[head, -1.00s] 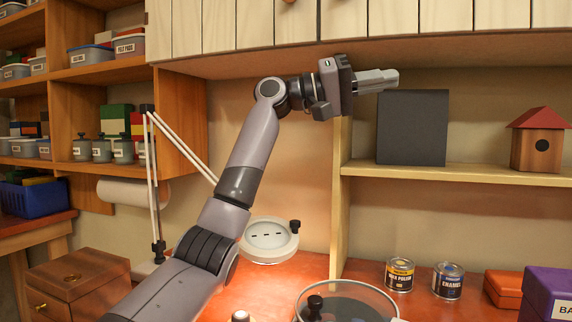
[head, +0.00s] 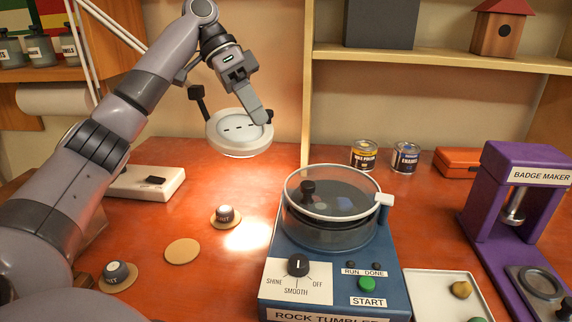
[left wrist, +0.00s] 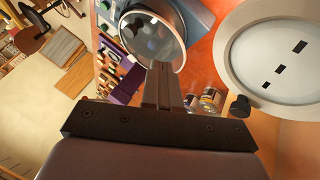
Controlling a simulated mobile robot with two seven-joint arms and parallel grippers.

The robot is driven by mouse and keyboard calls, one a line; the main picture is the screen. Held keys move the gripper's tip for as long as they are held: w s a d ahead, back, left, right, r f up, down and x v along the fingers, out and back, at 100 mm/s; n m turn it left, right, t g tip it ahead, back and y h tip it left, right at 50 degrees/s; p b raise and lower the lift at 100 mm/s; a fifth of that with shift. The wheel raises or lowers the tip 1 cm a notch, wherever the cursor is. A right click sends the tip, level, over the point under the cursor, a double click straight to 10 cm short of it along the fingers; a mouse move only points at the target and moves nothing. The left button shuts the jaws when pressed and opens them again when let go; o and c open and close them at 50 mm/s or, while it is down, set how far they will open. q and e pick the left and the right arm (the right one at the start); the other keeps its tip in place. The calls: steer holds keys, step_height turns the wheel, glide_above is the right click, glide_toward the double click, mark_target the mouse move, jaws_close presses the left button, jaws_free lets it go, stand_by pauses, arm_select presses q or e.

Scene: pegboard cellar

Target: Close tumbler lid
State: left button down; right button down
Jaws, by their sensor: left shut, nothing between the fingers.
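The rock tumbler (head: 283,245) is a blue box with a START button and a dial, on the red-brown bench. On top is its round clear drum (head: 335,233). The clear lid (head: 340,178), with a pale rim and black knob (head: 308,188), lies over the drum; I cannot tell whether it is fully seated. A white tab (head: 384,199) is at its right. My left gripper (head: 264,117) is shut and empty, up and left of the lid, apart from it. In the left wrist view, its fingers (left wrist: 164,88) point toward the tumbler lid (left wrist: 153,40). My right gripper is not in view.
A round white lamp head (head: 240,146) is close to the left gripper. Two tins (head: 365,155) stand behind the tumbler. A purple badge maker (head: 480,205) and a white tray (head: 425,285) are at right. Small grit pots (head: 225,214) and a round coaster (head: 182,251) are at left.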

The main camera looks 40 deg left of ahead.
arm_select(q)
steer(key=b+x, duration=0.2)
steer(key=x, duration=0.2)
glide_above(292, 191)
steer(key=a, duration=0.1)
steer(key=f, duration=0.4)
steer(key=shift+w+f+b, duration=0.2)
steer(key=shift+f+b, duration=0.15)
steer(key=shift+f, duration=0.05)
steer(key=shift+s+d, duration=0.3)
steer(key=shift+d, duration=0.25)
